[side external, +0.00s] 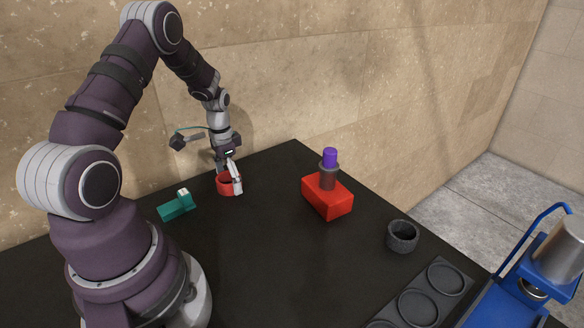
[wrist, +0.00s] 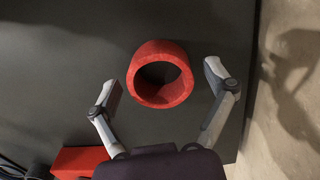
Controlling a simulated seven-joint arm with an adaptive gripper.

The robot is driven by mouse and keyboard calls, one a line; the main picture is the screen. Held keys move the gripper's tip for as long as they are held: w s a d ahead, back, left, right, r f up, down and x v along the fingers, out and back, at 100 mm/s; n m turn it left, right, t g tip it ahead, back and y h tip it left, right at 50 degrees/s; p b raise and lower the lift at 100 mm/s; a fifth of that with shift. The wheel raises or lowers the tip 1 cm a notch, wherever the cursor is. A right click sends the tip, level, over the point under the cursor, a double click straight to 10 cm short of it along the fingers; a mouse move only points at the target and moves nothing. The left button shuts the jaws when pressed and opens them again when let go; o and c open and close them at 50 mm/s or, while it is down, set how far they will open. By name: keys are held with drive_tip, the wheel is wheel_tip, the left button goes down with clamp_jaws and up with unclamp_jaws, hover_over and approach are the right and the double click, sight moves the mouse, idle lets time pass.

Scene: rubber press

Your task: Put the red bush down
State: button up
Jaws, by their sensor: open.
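The red bush (side external: 224,184) is a short, thick red ring on the black table, near the wall side. In the wrist view the red bush (wrist: 160,98) stands between the two fingers with its dark hole facing the camera. My gripper (side external: 232,178) is at the bush in the side view, with a finger in front of it. In the wrist view my gripper (wrist: 163,78) is open, and a gap shows between each finger and the ring. The bush appears to rest on the table.
A teal block (side external: 176,207) lies left of the bush. A red block (side external: 328,200) carries a dark post with a grey ring and purple top. A dark ring (side external: 402,236), a tray with round recesses (side external: 450,268) and a blue press (side external: 520,285) stand at right.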

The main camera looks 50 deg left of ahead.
wheel_tip(320, 180, up, 12)
drive_tip(key=s+d+r+t, duration=0.2)
drive_tip(key=d+r, duration=0.2)
drive_tip(key=d, duration=0.5)
drive_tip(key=s+d+r+t, duration=0.3)
drive_tip(key=d+r, duration=0.1)
drive_tip(key=d, duration=0.6)
drive_tip(key=shift+s+r+t, duration=0.25)
drive_tip(key=shift+r+t, duration=0.05)
